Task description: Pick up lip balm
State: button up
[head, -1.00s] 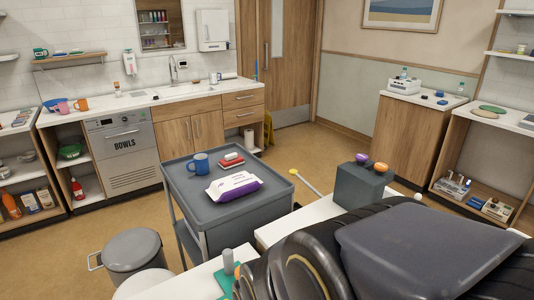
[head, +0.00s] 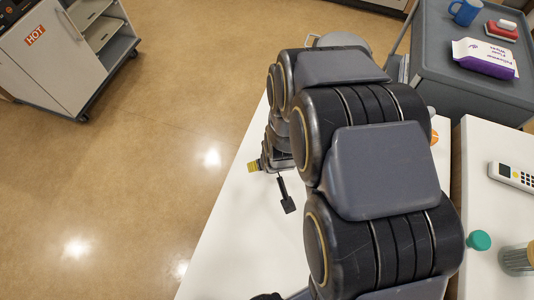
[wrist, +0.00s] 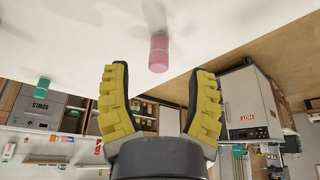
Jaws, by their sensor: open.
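A small pink cylinder (wrist: 158,52), which looks like the lip balm, stands on the white tabletop (wrist: 80,30) in the wrist view, where the scene appears upside down. My gripper (wrist: 157,75) is open, its two yellow ridged fingers spread left and right. The pink cylinder lies ahead of the gap between the fingertips, apart from both, with nothing held. In the head view my arm covers much of the white tabletop (head: 235,235) and hides the pink cylinder. Only a yellow bit of my gripper shows past the arm's left side.
A teal-topped item (wrist: 41,86) stands farther off at left in the wrist view. In the head view a teal cap (head: 478,240), a glass jar (head: 517,259) and a remote (head: 513,176) are at right. A grey trolley (head: 430,75) stands behind. Open floor lies left.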

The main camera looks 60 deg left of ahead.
jog(key=x, duration=0.5)
jog(key=c, duration=0.9)
